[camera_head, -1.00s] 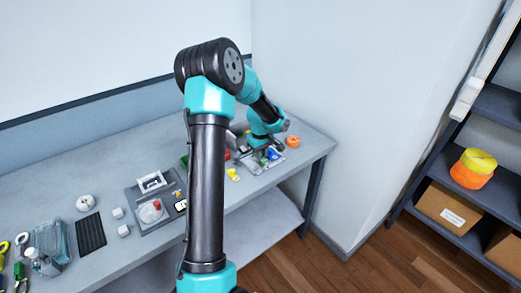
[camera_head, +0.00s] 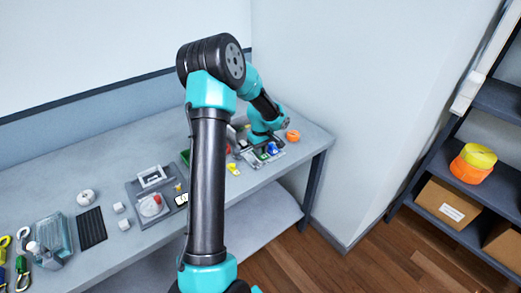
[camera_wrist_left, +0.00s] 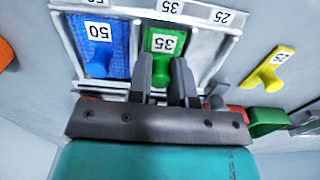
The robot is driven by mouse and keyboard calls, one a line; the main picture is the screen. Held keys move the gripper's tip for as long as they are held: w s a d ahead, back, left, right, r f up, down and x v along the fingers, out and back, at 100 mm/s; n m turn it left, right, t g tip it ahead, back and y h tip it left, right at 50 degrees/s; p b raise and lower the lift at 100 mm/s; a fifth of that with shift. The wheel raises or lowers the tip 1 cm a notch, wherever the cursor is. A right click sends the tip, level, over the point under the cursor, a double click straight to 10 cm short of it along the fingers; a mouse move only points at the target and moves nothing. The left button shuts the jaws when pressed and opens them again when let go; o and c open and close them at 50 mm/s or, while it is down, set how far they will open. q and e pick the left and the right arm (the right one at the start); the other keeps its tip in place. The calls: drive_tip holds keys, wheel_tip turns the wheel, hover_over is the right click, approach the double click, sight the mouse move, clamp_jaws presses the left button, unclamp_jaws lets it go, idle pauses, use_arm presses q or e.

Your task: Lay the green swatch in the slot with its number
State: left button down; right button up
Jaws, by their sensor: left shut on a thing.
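The green swatch (camera_wrist_left: 164,43), marked 35, is in the middle slot of the grey slotted tray (camera_wrist_left: 229,43), below the tray's 35 label. My left gripper (camera_wrist_left: 166,72) is shut on the swatch's knob from the near side. I cannot tell whether the swatch rests fully on the slot floor. The blue swatch (camera_wrist_left: 114,40), marked 50, lies in the slot to the left. The slot to the right, labelled 25, looks empty. In the head view my left gripper (camera_head: 260,149) is small and partly hidden at the tray. My right gripper is out of view.
A yellow swatch (camera_wrist_left: 268,72) lies on the bench right of the tray in the wrist view. An orange round thing (camera_head: 293,136) stands beyond the tray. Several other items lie along the bench's left.

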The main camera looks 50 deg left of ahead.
use_arm(q)
drive_tip(key=shift+f, duration=0.15)
idle(0.3)
drive_tip(key=c, duration=0.5)
unclamp_jaws()
drive_tip(key=shift+c, duration=0.2)
drive_tip(key=shift+r, duration=3.05)
